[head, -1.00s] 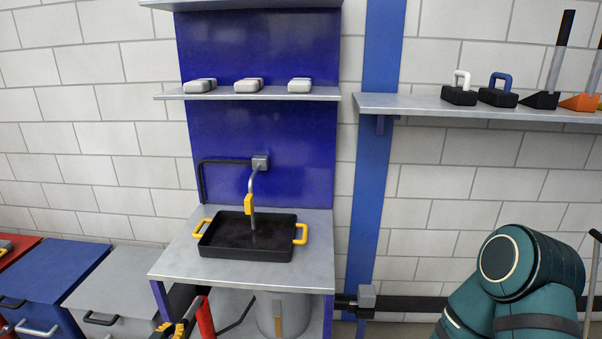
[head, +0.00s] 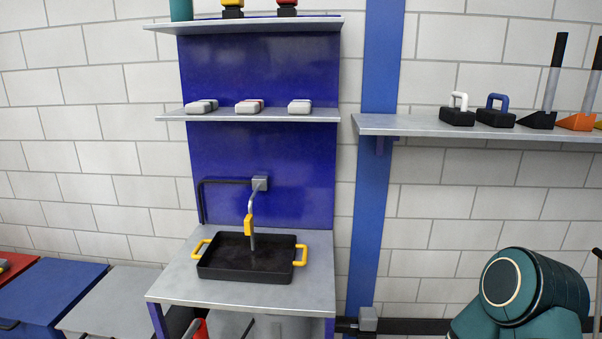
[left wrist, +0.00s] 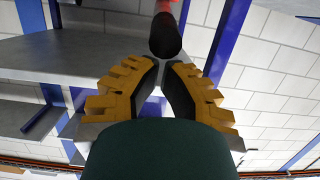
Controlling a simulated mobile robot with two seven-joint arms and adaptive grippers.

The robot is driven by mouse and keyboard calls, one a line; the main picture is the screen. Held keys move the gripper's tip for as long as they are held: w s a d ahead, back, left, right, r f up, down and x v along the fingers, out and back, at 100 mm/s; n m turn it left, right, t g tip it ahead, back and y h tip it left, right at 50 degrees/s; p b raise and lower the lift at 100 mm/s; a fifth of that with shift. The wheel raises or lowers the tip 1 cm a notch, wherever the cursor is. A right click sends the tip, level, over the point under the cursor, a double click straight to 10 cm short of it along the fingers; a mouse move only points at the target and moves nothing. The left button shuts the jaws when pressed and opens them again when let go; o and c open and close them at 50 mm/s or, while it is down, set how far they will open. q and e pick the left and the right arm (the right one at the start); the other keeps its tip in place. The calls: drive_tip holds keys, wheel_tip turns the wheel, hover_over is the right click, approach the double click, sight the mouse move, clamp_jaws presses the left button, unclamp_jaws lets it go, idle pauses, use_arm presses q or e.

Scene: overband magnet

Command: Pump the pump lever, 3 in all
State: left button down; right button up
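In the left wrist view a dark round bar end (left wrist: 165,38), likely the grip of the pump lever, shows at the fingertips of my left gripper (left wrist: 164,62), with red behind it. My left gripper has yellow ribbed fingers with dark pads that slant toward each other with a narrow gap between. I cannot tell whether they clamp the bar. In the head view only part of a red body (head: 201,331) shows at the bottom edge, under the table. My left gripper cannot be made out there. My right gripper is out of view.
A metal table (head: 180,285) holds a black tray (head: 220,268) with yellow handles under a hanging yellow-marked spout (head: 249,224). Shelves stand above it. A right wall shelf (head: 410,125) holds several handled blocks. Cabinets (head: 45,290) stand at the left.

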use_arm(q)
drive_tip(key=shift+f, duration=0.15)
drive_tip(key=shift+f, duration=4.3)
drive_tip(key=shift+r, duration=0.1)
drive_tip(key=shift+r+p, duration=2.7)
drive_tip(key=shift+r, duration=1.8)
